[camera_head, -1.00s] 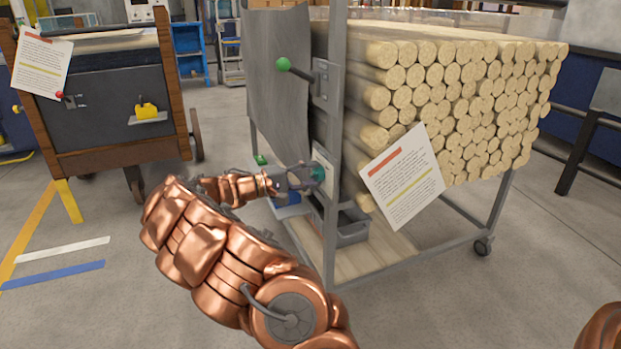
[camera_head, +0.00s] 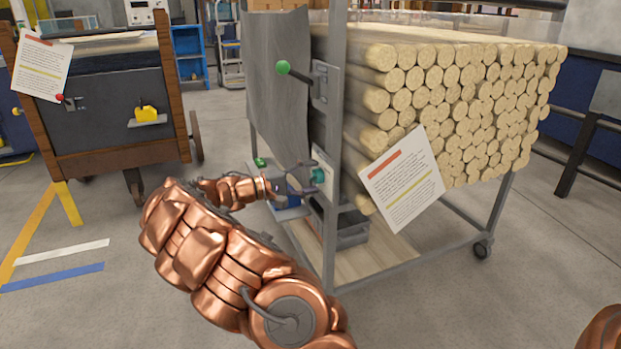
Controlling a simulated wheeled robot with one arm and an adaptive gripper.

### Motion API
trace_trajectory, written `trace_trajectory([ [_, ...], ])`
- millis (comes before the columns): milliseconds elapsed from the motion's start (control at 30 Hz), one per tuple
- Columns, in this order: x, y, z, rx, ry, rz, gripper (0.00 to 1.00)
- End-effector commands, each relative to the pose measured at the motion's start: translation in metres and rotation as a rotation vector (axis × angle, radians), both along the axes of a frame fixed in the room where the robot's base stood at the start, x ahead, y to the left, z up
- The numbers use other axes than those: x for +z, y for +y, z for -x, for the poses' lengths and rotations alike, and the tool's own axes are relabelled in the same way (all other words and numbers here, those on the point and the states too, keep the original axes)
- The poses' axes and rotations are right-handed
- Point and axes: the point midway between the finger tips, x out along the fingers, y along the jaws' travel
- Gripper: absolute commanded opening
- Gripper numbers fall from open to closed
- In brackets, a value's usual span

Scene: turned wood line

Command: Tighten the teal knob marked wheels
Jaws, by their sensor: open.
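The teal knob (camera_head: 319,175) sits on a pale plate (camera_head: 325,168) on the near upright of the grey log cart. Its marking is too small to read. My gripper (camera_head: 311,180) is at the knob, with its fingers spread and pointing right towards it. A dark finger shows close to the knob's left side. I cannot tell whether the fingers touch the knob. My copper arm comes up from the bottom of the picture.
A green-knobbed lever (camera_head: 283,68) sticks out above on the same upright. A paper sheet (camera_head: 402,180) hangs right of the knob. A grey bin (camera_head: 350,228) stands on the lower shelf.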

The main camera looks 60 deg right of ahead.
Motion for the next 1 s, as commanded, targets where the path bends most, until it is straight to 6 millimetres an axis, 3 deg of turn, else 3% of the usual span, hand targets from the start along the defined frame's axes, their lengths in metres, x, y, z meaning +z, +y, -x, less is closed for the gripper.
trace_trajectory([
  [167, 0.000, 0.016, -0.012, 0.004, -0.001, 0.000, 0.68],
  [600, 0.000, 0.082, -0.055, 0.003, -0.002, -0.001, 0.68],
  [1000, 0.000, 0.099, -0.066, 0.001, -0.001, -0.001, 0.68],
])
